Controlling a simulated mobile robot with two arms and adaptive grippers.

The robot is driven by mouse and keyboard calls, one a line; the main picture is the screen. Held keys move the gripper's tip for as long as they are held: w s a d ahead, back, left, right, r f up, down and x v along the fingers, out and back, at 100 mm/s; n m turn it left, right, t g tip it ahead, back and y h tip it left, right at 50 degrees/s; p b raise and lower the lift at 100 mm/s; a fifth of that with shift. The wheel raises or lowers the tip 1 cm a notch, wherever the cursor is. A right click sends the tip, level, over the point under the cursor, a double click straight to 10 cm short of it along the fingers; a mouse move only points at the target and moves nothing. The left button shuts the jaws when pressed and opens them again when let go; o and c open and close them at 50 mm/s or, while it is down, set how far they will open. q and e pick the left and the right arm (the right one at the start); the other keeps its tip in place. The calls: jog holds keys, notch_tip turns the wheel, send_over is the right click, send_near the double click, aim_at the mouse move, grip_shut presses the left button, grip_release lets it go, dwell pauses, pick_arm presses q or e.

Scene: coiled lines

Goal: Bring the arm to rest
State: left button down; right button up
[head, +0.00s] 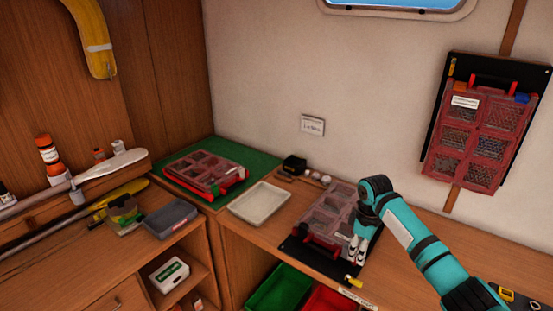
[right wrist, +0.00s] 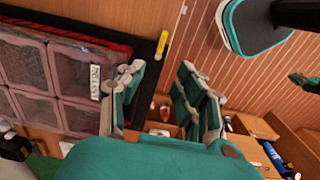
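My right arm comes in from the lower right in the head view, and its gripper (head: 358,250) points down over the right edge of a clear-lidded compartment case (head: 331,212) on the counter. In the right wrist view the fingers (right wrist: 160,88) stand apart with nothing between them. The case (right wrist: 58,65), with its label, lies to the left of the fingers there. I cannot tell whether a finger touches it. My left gripper is not seen.
The case lies on a black board (head: 312,261). A white tray (head: 259,202) and a red case (head: 205,174) on a green mat (head: 245,161) stand left. Another red case (head: 470,135) hangs on the wall. Green (head: 279,289) and red bins sit below the counter.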

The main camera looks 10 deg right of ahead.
jog(key=s+a+f+t, duration=0.1)
jog(key=s+a+f, duration=0.4)
jog(key=s+a, duration=0.3)
jog(key=s+a+f, duration=0.6)
jog(key=s+a, duration=0.2)
jog(key=s+r+m+t, duration=0.1)
jog(key=s+r+m, duration=0.2)
jog(key=s, duration=0.5)
jog(key=s+r+m+t, duration=0.2)
jog(key=s+r+m, duration=0.1)
jog(key=s, duration=0.5)
notch_tip(320, 180, down, 30)
jog(key=s+g+b, duration=0.1)
jog(key=g+b, duration=0.1)
jog(key=b, duration=0.4)
jog(key=s+d+f+b, duration=0.1)
jog(key=s+f+b, duration=0.1)
jog(key=s+f, duration=0.6)
jog(key=s+d+f+g+b, duration=0.1)
jog(key=s+f+b, duration=0.1)
jog(key=s+f, duration=0.7)
notch_tip(320, 180, down, 6)
jog(key=shift+d+r+b, duration=0.2)
jog(key=shift+b, duration=0.15)
